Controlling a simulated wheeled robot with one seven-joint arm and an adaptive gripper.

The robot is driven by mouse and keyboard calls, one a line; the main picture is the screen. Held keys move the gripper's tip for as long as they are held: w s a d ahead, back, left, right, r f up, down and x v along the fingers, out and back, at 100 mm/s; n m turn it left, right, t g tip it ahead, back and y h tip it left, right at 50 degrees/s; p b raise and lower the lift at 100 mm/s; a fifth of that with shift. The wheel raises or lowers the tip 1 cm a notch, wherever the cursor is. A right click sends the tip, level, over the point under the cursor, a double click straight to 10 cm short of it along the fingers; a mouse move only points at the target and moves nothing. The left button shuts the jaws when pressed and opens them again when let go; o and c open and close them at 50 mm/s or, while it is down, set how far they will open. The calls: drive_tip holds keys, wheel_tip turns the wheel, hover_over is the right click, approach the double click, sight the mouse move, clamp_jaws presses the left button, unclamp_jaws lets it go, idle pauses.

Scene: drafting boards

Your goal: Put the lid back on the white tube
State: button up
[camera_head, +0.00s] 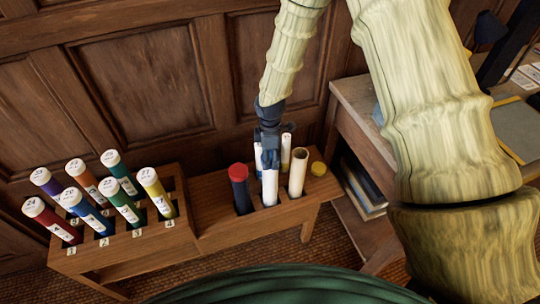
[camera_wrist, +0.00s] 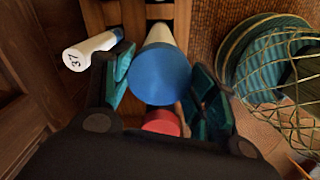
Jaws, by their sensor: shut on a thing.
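My gripper (camera_head: 268,140) is above the middle of the low wooden rack, pointing down. In the wrist view my gripper (camera_wrist: 160,85) is shut on a blue lid (camera_wrist: 160,75), which shows as a round blue face between the teal finger pads. A white tube (camera_head: 270,188) stands upright in the rack directly under my gripper. In the wrist view a pale tube (camera_wrist: 161,35) shows just beyond the lid, partly hidden by it. I cannot tell whether the lid touches the tube's rim.
A red-topped dark tube (camera_head: 241,190) stands left of the white tube. Several labelled tubes stand in the left rack (camera_head: 142,248).

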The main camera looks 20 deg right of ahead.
drive_tip(key=shift+p, duration=0.3)
idle(0.6)
drive_tip(key=o, duration=1.2)
drive_tip(key=shift+r, duration=0.1)
drive_tip(key=shift+r+p, duration=2.8)
drive_tip(key=shift+r, duration=0.65)
clamp_jaws()
drive_tip(key=shift+f+b, duration=1.25)
drive_tip(key=shift+f, duration=1.7)
